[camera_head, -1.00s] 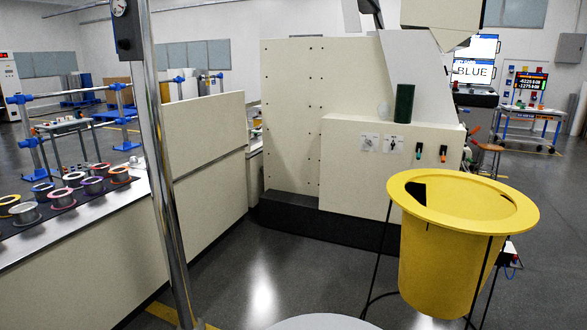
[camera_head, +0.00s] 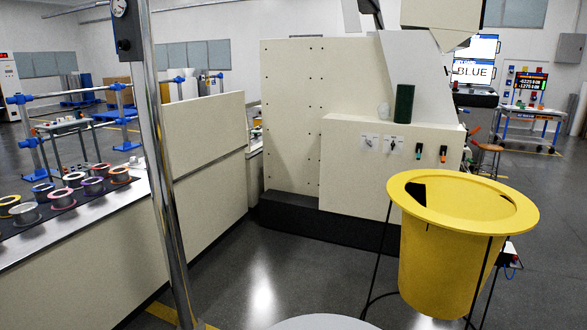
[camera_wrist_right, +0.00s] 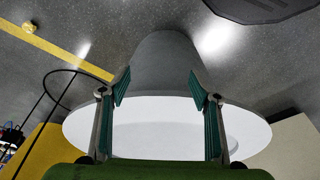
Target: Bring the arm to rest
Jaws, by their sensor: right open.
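My right gripper (camera_wrist_right: 159,88) shows in the right wrist view. Its two green-padded fingers stand wide apart, with nothing held between them. Behind the fingers is a broad white disc-like surface with a grey tapered body, and a gap to it cannot be judged. Neither arm shows in the head view. My left gripper is in neither view.
A yellow funnel-shaped bin (camera_head: 450,250) stands in a black frame at the right. A dark green cylinder (camera_head: 404,104) and a small pale rounded object (camera_head: 383,111) stand on the cream machine's ledge (camera_head: 345,120). Wire spools (camera_head: 62,198) sit on the left bench.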

